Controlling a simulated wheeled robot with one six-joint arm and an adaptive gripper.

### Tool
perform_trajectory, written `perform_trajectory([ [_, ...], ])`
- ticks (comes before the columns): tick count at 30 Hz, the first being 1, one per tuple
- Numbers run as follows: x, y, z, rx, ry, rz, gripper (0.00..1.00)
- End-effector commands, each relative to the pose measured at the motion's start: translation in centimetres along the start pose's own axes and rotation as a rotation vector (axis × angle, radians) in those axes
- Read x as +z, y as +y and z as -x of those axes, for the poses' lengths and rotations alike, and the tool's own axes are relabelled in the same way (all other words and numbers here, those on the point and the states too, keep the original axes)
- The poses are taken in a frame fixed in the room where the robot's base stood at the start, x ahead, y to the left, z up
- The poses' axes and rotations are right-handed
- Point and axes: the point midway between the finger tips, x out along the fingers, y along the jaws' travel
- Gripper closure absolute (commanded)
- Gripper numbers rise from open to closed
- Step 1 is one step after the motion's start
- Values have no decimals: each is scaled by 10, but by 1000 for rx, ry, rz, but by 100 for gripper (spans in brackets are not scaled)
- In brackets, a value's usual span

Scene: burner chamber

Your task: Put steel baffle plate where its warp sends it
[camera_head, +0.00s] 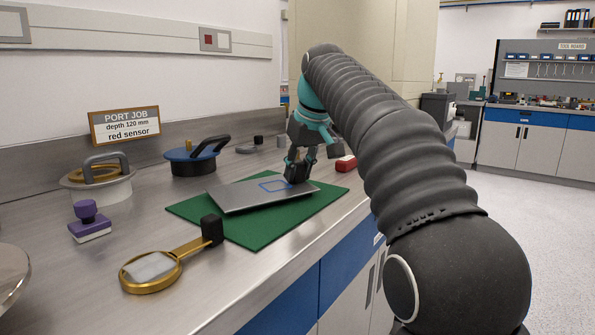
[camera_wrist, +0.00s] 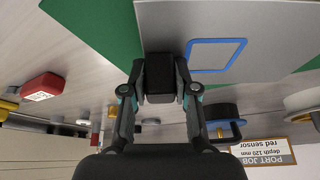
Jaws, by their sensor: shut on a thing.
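The steel baffle plate (camera_head: 240,194) is a flat grey sheet with a blue square outline on its face. It lies over the green mat (camera_head: 268,228) and looks slightly tilted; I cannot tell whether it touches the mat all along. My gripper (camera_head: 297,178) is shut at the plate's far edge, on a black block-like grip. In the wrist view the fingers (camera_wrist: 160,80) close on this black block at the edge of the plate (camera_wrist: 255,25). A sign (camera_head: 124,125) reads "PORT JOB depth 120 mm red sensor".
A brass magnifier (camera_head: 150,271), a purple stamp (camera_head: 89,221), a lidded port with a grey handle (camera_head: 98,183) and a blue lid with a black handle (camera_head: 192,160) stand left of the mat. A red box (camera_head: 346,163) lies behind it. The bench front edge runs at right.

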Motion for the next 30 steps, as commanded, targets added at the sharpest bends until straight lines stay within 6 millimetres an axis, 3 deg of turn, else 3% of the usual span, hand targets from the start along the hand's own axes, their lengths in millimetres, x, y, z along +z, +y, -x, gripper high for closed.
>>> perform_trajectory([
  [3,0,0,0,0,1,0,100],
  [4,0,0,-1,0,0,0,69],
  [7,0,0,0,0,0,0,46],
  [19,-1,0,6,0,0,0,46],
  [30,-1,1,65,1,3,-1,46],
])
